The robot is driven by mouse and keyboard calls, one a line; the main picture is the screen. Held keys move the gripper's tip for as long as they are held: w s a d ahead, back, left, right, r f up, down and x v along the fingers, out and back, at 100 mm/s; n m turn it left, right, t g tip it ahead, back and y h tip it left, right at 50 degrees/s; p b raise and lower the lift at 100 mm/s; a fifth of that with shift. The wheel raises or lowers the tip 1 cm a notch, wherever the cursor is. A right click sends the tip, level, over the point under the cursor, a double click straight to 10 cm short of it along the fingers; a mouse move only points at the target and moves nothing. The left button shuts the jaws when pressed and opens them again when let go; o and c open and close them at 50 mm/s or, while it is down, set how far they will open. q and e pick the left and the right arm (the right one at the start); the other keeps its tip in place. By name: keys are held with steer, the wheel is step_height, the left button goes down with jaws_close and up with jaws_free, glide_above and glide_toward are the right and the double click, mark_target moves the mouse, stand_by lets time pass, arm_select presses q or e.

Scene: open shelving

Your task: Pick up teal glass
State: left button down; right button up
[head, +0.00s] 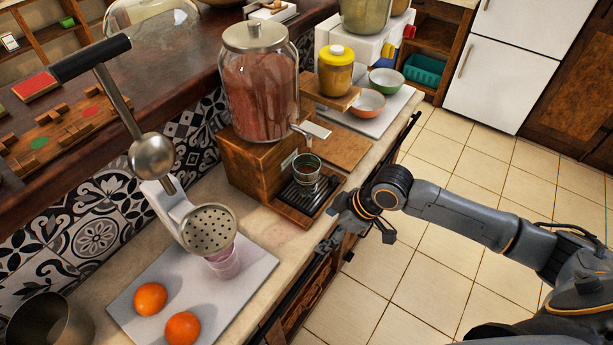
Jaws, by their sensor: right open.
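The teal glass (306,169) is a small clear cup with a teal tint and dark rim. It stands upright on the black drip tray (308,196) of a wooden drink dispenser, below its metal tap. My right gripper (338,223) is open and empty at the front edge of the counter. It is to the right of and below the glass in the picture, and apart from it. My left gripper is not in view.
The dispenser's big jar of red drink (261,88) rises behind the glass. A metal juicer press (208,229) with a pinkish glass (224,262) and two oranges (151,298) are to the left. Bowls (368,103) and a yellow jar (336,72) stand beyond. Open floor lies right.

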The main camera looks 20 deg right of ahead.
mark_target(313, 174)
steer(key=w+d+r+m+t, duration=0.1)
steer(key=w+d+r, duration=0.15)
steer(key=d, duration=0.25)
steer(key=w+d+r, duration=0.1)
steer(key=w+d, duration=0.2)
steer(key=d, duration=0.1)
steer(key=w+a+p, duration=0.1)
steer(key=w+a, duration=0.1)
steer(key=w, duration=0.1)
steer(key=w+a+p, duration=0.2)
steer(key=w+a, duration=0.1)
steer(key=shift+a+r, duration=0.2)
steer(key=shift+a, duration=0.15)
steer(key=shift+w+a, duration=0.2)
steer(key=shift+a, duration=0.15)
steer(key=shift+w+a+r+p, duration=0.2)
steer(key=shift+w+a+p, duration=0.6)
steer(key=shift+a, duration=0.15)
steer(key=x, duration=0.3)
steer(key=shift+d, duration=0.1)
steer(key=shift+w+f, duration=0.1)
steer(key=shift+f, duration=0.25)
steer(key=c, duration=1.4)
